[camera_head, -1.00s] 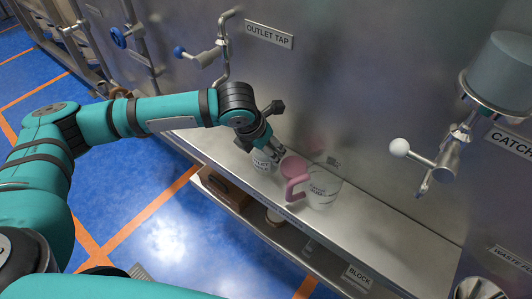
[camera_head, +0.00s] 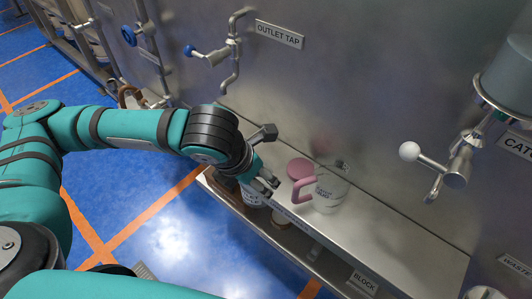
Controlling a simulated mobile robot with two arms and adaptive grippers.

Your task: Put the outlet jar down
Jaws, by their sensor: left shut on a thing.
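My left gripper (camera_head: 266,184) is shut on a small pale jar with dark print (camera_head: 251,197), which I take to be the outlet jar. The jar is mostly hidden by the gripper. It shows at the front edge of the steel shelf (camera_head: 385,240), over the lower shelf in the picture; I cannot tell whether it touches anything. A clear jug with a pink handle (camera_head: 329,193) stands upright on the steel shelf, right of the gripper. A pink round lid (camera_head: 299,168) is beside the jug. My right gripper is not in view.
The outlet tap (camera_head: 234,60) is on the steel wall, above and behind the gripper. Another tap with a white ball handle (camera_head: 409,151) juts out at right. A lower shelf (camera_head: 290,240) under the ledge holds several items. The steel shelf is clear right of the jug.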

